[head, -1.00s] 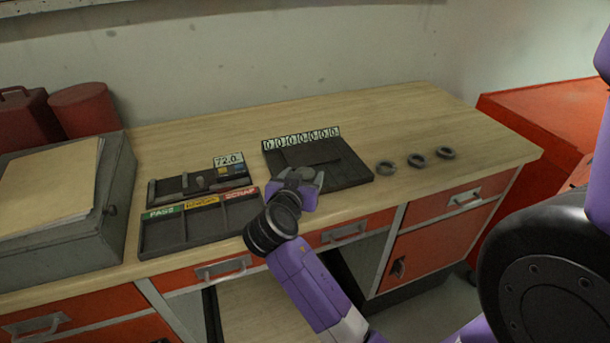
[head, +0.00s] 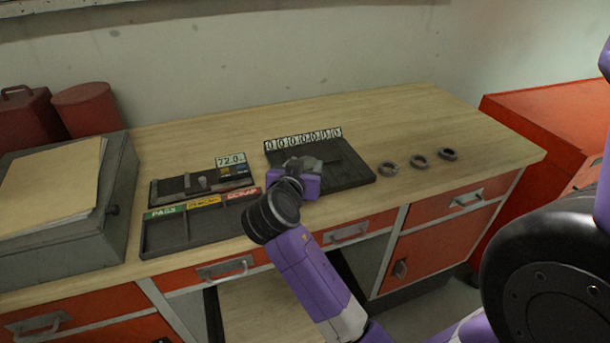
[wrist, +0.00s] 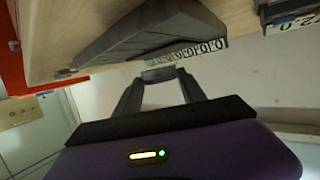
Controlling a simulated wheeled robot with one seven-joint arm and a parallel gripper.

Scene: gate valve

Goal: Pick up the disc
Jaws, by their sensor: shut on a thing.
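My gripper (head: 303,163) is at the front left part of the dark tray with the number strip. In the wrist view its two fingers (wrist: 160,88) are shut on a small grey disc (wrist: 158,74), held between the tips. The disc cannot be made out clearly in the head view, where the gripper hides it. The dark tray (head: 350,172) lies on the bench, and its strip of zeros stands along its back edge. In the wrist view the tray (wrist: 150,35) is close beside the gripper, seen at a steep tilt.
A sorting tray marked PASS, a yellow label and SCRAP (head: 190,232) is at the left front. A gauge with a 72.0 display (head: 230,161) sits behind it. The bench's back (head: 380,110) is clear.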

